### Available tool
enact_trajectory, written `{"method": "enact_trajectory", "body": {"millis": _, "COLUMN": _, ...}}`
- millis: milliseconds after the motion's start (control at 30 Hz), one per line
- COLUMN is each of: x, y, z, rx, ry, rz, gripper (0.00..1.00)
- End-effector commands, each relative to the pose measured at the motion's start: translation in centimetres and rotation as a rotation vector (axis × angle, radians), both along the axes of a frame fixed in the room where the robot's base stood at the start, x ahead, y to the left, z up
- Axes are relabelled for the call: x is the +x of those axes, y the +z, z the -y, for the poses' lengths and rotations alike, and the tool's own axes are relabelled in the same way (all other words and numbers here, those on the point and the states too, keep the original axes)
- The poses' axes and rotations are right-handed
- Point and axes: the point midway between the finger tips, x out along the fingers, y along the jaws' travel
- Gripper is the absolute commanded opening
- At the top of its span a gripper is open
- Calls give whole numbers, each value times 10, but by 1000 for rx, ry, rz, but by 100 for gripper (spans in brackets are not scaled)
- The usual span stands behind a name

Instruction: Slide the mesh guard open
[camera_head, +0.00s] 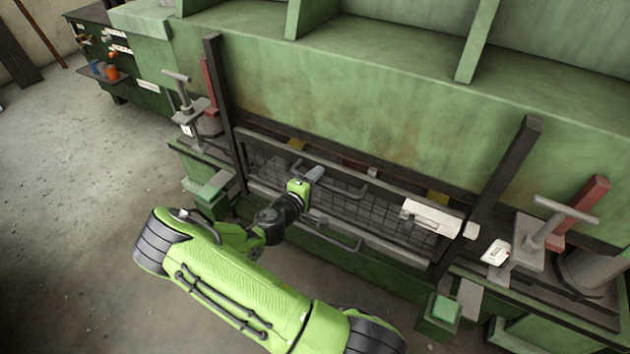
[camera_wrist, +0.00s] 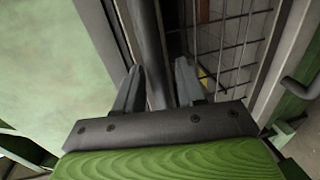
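The mesh guard (camera_head: 385,215) is a long grey frame with dark wire mesh, low on the front of the green machine between two dark uprights. A bent bar handle (camera_head: 345,188) shows at its upper part and another bent bar (camera_head: 330,236) lower down. My gripper (camera_head: 318,172) is over the upper left part of the guard. In the wrist view its two fingers (camera_wrist: 159,70) are apart, with a dark round bar (camera_wrist: 149,35) lined up between them. Mesh (camera_wrist: 235,35) shows to their right. I cannot tell whether the fingers touch the bar.
Dark uprights (camera_head: 225,115) and (camera_head: 500,180) flank the guard. A white block (camera_head: 432,216) sits at its right. Clamps with T-handles (camera_head: 180,100) and (camera_head: 545,225) stand at both ends. The floor (camera_head: 70,200) at left is clear.

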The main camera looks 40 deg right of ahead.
Motion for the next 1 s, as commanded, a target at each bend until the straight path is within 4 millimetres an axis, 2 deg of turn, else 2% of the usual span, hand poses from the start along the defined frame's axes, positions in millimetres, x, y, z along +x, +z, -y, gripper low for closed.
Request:
{"method": "enact_trajectory", "body": {"millis": 33, "x": 0, "y": 0, "z": 0, "rx": 0, "ry": 0, "rz": 0, "gripper": 31}}
{"method": "enact_trajectory", "body": {"millis": 233, "x": 0, "y": 0, "z": 0, "rx": 0, "ry": 0, "rz": 0, "gripper": 0}}
{"method": "enact_trajectory", "body": {"millis": 500, "x": 0, "y": 0, "z": -1, "rx": 1, "ry": 0, "rz": 0, "gripper": 0}}
{"method": "enact_trajectory", "body": {"millis": 633, "x": 0, "y": 8, "z": -1, "rx": 1, "ry": 0, "rz": 1, "gripper": 0}}
{"method": "enact_trajectory", "body": {"millis": 767, "x": 0, "y": 30, "z": 0, "rx": -1, "ry": 0, "rz": 3, "gripper": 0}}
{"method": "enact_trajectory", "body": {"millis": 1000, "x": 0, "y": 99, "z": 0, "rx": -3, "ry": 0, "rz": 3, "gripper": 0}}
